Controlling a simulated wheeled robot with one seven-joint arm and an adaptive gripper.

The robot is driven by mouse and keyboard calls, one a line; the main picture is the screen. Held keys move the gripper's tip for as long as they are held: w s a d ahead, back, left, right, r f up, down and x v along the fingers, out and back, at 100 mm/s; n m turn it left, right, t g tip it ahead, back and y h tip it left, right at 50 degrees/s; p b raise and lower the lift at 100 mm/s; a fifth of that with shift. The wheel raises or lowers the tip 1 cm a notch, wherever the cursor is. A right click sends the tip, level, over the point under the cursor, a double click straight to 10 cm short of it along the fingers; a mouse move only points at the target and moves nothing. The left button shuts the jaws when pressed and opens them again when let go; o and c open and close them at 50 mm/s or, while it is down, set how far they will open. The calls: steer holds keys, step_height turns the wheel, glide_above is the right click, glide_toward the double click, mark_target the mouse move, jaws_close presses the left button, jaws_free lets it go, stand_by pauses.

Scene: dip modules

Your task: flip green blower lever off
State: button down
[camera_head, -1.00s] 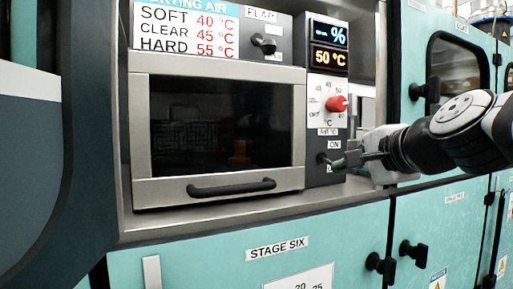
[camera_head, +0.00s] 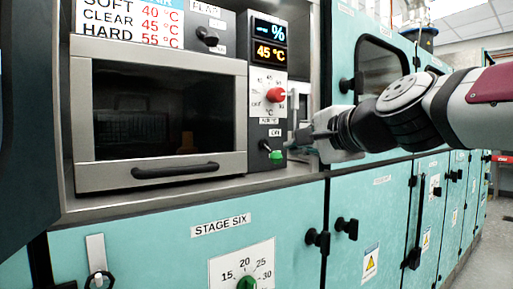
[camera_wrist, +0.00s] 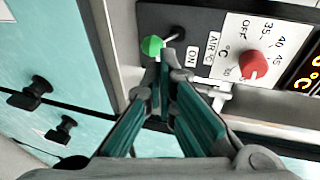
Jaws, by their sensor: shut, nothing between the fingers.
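The green blower lever (camera_head: 276,155) sits on the dark control panel below the ON label (camera_head: 275,133). Its green tip points down and away from that label. In the wrist view the green knob (camera_wrist: 152,45) and its thin stalk show just beyond the fingertips. My gripper (camera_head: 292,148) is shut and empty, just right of the lever in the head view. In the wrist view its fingertips (camera_wrist: 165,68) lie close to the knob; whether they touch it I cannot tell.
A red dial (camera_head: 276,95) and a display reading 45 °C (camera_head: 270,53) are above the lever. An oven-like door with a dark handle (camera_head: 175,171) is to the left. Teal cabinets with black knobs (camera_head: 346,228) stand below and right.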

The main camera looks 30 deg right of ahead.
steer(key=p+v, duration=0.2)
steer(key=v, duration=0.6)
steer(key=shift+s+r, duration=0.2)
steer(key=shift+s, duration=0.1)
steer(key=shift+a, duration=0.1)
steer(key=s+a+f+n+g+y, duration=0.35)
steer(key=a+f+n+g, duration=0.35)
steer(key=a+f+n, duration=0.7)
steer(key=s+a+f+n+g+h, duration=0.1)
steer(key=s+a+f+n+g, duration=0.2)
steer(key=s+f+n+g, duration=0.7)
step_height(320, 180, up, 21)
steer(key=s+m+t+p, duration=0.2)
steer(key=m+t+p, duration=0.2)
steer(key=p, duration=1.9)
steer(key=shift+s+d+m+t+p, duration=0.2)
steer(key=shift+m+t+p, duration=0.15)
steer(key=shift+t, duration=0.75)
